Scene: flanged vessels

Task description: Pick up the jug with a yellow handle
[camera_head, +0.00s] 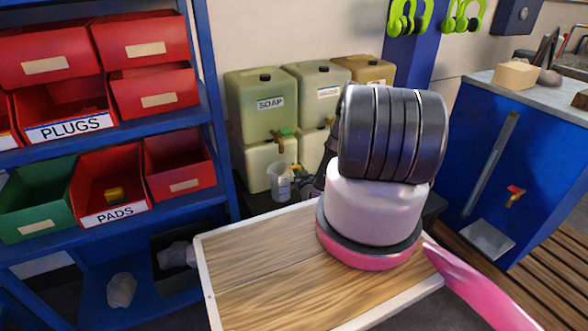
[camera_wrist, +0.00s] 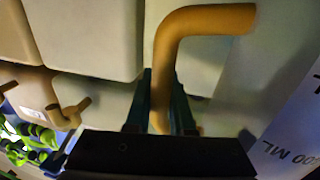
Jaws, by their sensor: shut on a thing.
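The jug (camera_wrist: 292,125) fills the right side of the wrist view, pale with dark "ML" markings. Its bent yellow handle (camera_wrist: 205,20) runs down between the fingers of my gripper (camera_wrist: 160,100), which is shut on it. In the head view a clear jug (camera_head: 280,182) shows low in front of the containers, beyond the wooden board. My arm covers most of the gripper there, so the grip shows only in the wrist view. What the jug's base touches is not clear.
Large pale containers, one marked SOAP (camera_head: 262,105), stand close behind the jug. A green tap (camera_head: 283,133) sticks out just above it. A blue shelf with red bins (camera_head: 108,180) stands left. A wooden-topped board (camera_head: 265,265) lies in front. A blue cabinet (camera_head: 480,150) stands right.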

